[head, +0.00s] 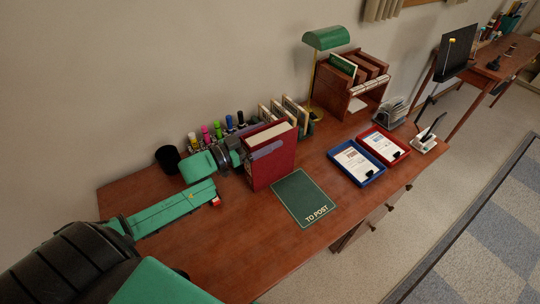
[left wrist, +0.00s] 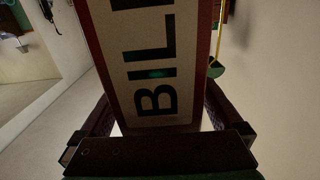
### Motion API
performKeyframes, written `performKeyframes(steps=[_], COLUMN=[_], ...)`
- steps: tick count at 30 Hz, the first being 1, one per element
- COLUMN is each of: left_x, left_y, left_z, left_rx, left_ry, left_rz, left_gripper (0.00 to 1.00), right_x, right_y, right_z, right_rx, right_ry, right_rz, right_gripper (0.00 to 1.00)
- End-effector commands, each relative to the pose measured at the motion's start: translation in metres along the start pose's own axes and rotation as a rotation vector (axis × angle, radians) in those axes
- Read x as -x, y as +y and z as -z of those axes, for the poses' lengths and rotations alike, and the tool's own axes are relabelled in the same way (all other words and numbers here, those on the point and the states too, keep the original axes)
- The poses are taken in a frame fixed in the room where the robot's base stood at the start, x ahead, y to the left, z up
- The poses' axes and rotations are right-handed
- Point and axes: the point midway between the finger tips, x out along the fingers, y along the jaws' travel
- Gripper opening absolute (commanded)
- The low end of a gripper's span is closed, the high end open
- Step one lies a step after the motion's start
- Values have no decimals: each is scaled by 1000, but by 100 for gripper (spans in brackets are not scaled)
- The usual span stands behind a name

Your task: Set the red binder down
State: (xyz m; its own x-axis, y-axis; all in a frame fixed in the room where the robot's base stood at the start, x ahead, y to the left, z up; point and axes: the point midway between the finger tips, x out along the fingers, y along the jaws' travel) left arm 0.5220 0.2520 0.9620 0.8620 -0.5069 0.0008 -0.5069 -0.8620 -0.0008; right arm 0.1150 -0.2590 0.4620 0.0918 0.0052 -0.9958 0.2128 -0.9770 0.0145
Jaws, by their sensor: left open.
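The red binder (head: 272,162) stands upright on the wooden desk (head: 245,230), at the left edge of the green TO POST mat (head: 303,198). I cannot tell whether its base overlaps the mat. My left gripper (head: 246,154) reaches it from the left, with one finger showing across its near cover. In the left wrist view the binder's pale label (left wrist: 150,60) with large black letters fills the space between the open fingers of the left gripper (left wrist: 158,112). The far finger is mostly hidden in the head view. My right gripper is out of view.
A black cup (head: 167,158) and several markers (head: 206,134) stand behind the left gripper. Upright books (head: 287,112), a green lamp (head: 326,39) and a wooden sorter (head: 338,92) line the back. Blue (head: 345,174) and red (head: 402,153) trays sit right of the mat. The front desk is clear.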

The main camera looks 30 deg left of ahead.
Motion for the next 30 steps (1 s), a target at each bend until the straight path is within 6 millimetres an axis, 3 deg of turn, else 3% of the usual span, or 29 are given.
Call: performKeyframes(steps=[7, 8, 15, 26, 30], left_x=[-4, -4, -4, -4, -4], left_y=[0, 0, 0, 0, 0], left_z=[-1, -1, 0, 4, 16], left_rx=[0, 0, 0, -2, -2], left_ry=[-1, -1, -1, 4, 4], left_rz=[0, 0, 0, -1, -2], left_gripper=[100, 92, 1, 0, 0], right_x=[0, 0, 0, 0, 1], right_y=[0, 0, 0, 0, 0], right_z=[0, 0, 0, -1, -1], right_rx=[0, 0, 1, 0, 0], right_ry=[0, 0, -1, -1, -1], right_rz=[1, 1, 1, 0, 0], right_gripper=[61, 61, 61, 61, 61])
